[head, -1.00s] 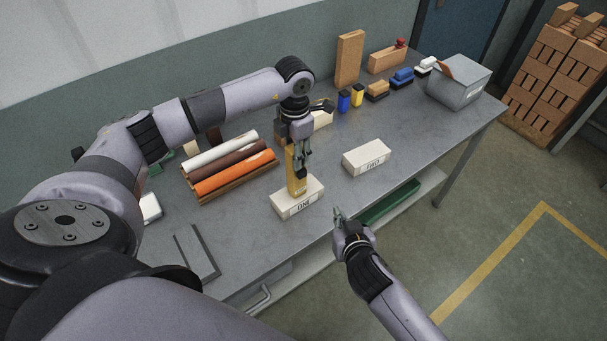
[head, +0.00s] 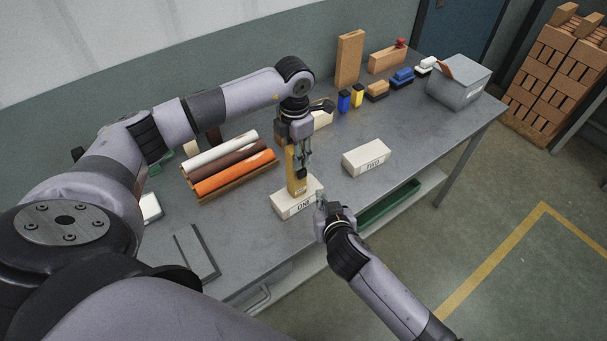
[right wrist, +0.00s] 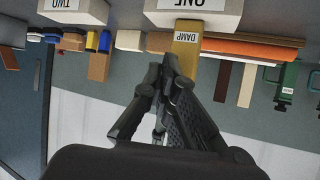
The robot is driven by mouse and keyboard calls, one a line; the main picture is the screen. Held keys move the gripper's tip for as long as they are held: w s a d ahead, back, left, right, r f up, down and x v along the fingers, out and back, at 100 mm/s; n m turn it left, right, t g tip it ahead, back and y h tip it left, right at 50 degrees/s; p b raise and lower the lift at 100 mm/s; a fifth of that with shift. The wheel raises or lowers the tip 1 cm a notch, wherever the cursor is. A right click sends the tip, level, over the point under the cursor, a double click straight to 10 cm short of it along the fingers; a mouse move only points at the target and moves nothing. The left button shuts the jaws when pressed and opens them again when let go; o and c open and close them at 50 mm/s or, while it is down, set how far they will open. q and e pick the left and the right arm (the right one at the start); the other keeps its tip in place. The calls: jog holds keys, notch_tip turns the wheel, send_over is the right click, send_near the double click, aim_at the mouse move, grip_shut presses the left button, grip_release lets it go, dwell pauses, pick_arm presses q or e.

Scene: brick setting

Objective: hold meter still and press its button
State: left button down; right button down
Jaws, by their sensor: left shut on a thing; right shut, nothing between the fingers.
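The yellow meter (head: 295,172) stands upright on the white block marked ONE (head: 290,207). My left gripper (head: 298,160) is shut on the meter's upper part from above. The meter also shows in the right wrist view (right wrist: 187,40), with a label reading DAMP; that view is upside down. My right gripper (head: 322,203) is shut and empty, close in front of block ONE at the table's front edge. In the right wrist view its fingers (right wrist: 165,70) point toward the meter. I cannot tell whether they touch it. The button is not clearly visible.
A white block marked TWO (head: 366,158) stands to the right on the grey table (head: 420,135). A rack of coloured rolls (head: 235,177) lies to the left. A grey bin (head: 458,84) and several small items stand at the back right. The table right of block TWO is clear.

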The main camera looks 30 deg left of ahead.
aim_at(302, 174)
jog(key=shift+w+a, duration=0.25)
jog(key=shift+a, duration=0.4)
jog(key=shift+w+a, duration=0.3)
jog(key=shift+a, duration=0.4)
jog(key=shift+w+a, duration=0.25)
jog(key=shift+a, duration=0.4)
jog(key=shift+w+a, duration=0.2)
jog(key=shift+a, duration=0.2)
